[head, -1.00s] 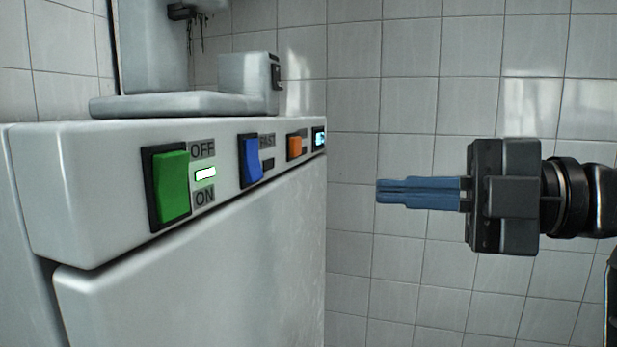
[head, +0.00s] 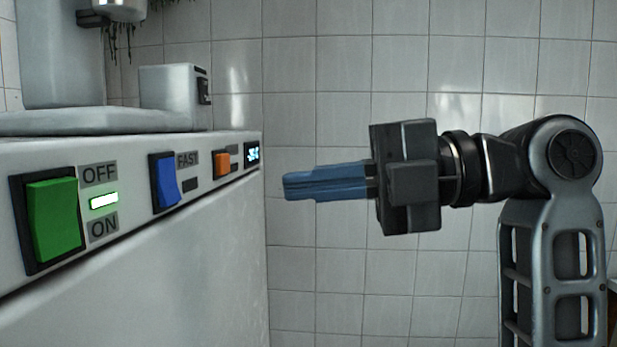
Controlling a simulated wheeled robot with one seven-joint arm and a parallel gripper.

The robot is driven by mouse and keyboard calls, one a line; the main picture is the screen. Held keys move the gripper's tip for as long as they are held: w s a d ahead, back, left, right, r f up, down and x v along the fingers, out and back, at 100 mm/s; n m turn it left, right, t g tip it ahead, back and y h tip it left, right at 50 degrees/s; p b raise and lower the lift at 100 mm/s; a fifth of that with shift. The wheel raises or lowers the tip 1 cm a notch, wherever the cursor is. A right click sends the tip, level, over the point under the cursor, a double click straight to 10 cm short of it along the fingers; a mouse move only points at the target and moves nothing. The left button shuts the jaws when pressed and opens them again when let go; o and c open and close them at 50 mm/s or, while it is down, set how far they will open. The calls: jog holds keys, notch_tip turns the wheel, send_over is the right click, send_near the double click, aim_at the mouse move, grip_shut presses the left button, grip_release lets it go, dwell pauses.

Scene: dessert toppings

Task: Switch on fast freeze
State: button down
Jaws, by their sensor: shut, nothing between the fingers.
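The blue rocker switch (head: 165,183) sits in a black frame on the white freezer's (head: 150,270) control strip. A label reading FAST (head: 187,159) is beside its top. A small dark indicator (head: 190,184) below that label is unlit. My gripper (head: 286,187) has blue fingers pressed together and is empty. It points left, to the right of the control strip, apart from the blue switch in the picture.
A large green switch (head: 54,220) has OFF and ON labels and a lit indicator (head: 103,201). A small orange switch (head: 222,163) and a small lit display (head: 252,154) are farther right. A grey appliance (head: 173,92) stands on top. Tiled wall lies behind.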

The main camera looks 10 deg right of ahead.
aim_at(175, 200)
jog(key=p+x, duration=0.2)
jog(key=x, duration=0.8)
jog(key=shift+w+a, duration=0.1)
jog(key=shift+a, duration=0.25)
jog(key=shift+w+a+f, duration=0.1)
jog(key=shift+a, duration=0.05)
jog(key=shift+f, duration=0.1)
jog(key=shift+a+f+b, duration=0.1)
jog(key=shift+f+b, duration=0.1)
jog(key=shift+b, duration=0.4)
jog(key=shift+r, duration=0.25)
